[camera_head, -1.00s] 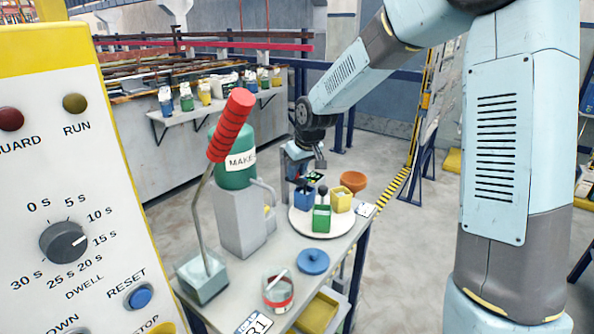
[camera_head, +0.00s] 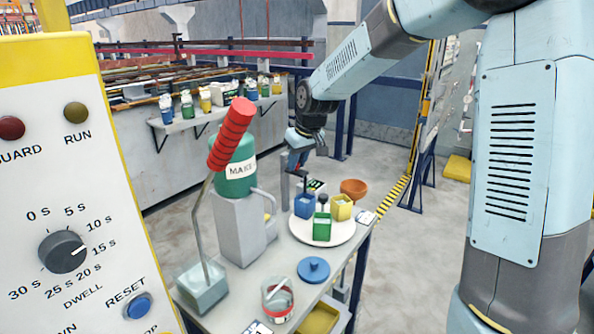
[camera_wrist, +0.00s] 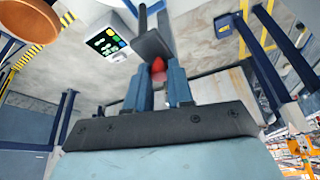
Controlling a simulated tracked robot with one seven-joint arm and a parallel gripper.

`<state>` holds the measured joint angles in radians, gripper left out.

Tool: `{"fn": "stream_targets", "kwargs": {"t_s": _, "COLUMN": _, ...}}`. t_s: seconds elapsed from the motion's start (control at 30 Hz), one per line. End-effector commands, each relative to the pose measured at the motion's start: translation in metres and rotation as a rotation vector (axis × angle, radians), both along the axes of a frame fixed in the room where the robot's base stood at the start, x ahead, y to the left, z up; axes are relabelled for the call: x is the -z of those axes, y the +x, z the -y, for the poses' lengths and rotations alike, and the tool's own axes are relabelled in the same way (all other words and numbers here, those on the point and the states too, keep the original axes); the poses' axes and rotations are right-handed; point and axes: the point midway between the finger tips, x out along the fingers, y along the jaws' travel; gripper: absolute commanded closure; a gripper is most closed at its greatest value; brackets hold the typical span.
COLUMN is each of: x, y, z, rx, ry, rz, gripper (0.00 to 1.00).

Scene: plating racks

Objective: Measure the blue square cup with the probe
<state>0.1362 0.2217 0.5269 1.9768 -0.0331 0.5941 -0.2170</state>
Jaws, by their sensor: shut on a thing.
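The blue square cup (camera_head: 305,208) stands on a white round plate (camera_head: 298,232) in the head view, beside a green square cup (camera_head: 322,231) and a yellow one (camera_head: 342,211). My gripper (camera_head: 299,157) is above the blue cup, apart from it. It is shut on a dark and red piece, apparently the probe (camera_head: 296,161). In the wrist view the probe's dark block (camera_wrist: 153,45) and red part show at the fingers (camera_wrist: 159,78); its lower end is hard to make out. A meter with a lit green display (camera_wrist: 106,43) lies beyond. The inside of the blue cup is hidden.
An orange bowl (camera_head: 354,187) stands behind the cups. A green tank (camera_head: 236,180) and a red-handled lever (camera_head: 231,134) are at the left. A blue lid (camera_head: 314,268) and a glass jar (camera_head: 277,302) lie in front. A dark knob rises by the green cup.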

Motion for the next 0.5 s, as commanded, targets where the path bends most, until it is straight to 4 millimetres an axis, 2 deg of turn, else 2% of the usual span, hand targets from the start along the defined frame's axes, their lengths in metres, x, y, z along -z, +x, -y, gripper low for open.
{"fn": "stream_targets", "kwargs": {"t_s": 0.23, "x": -0.0044, "y": 0.0020, "z": -0.0001, "rx": 0.002, "ry": 0.001, "rz": 0.009, "gripper": 1.00}}
{"fn": "stream_targets", "kwargs": {"t_s": 0.27, "x": -0.0044, "y": 0.0019, "z": -0.0001, "rx": 0.002, "ry": 0.001, "rz": 0.009, "gripper": 0.76}}
{"fn": "stream_targets", "kwargs": {"t_s": 0.5, "x": -0.0032, "y": 0.0013, "z": -0.0002, "rx": 0.001, "ry": 0.001, "rz": 0.007, "gripper": 0.53}}
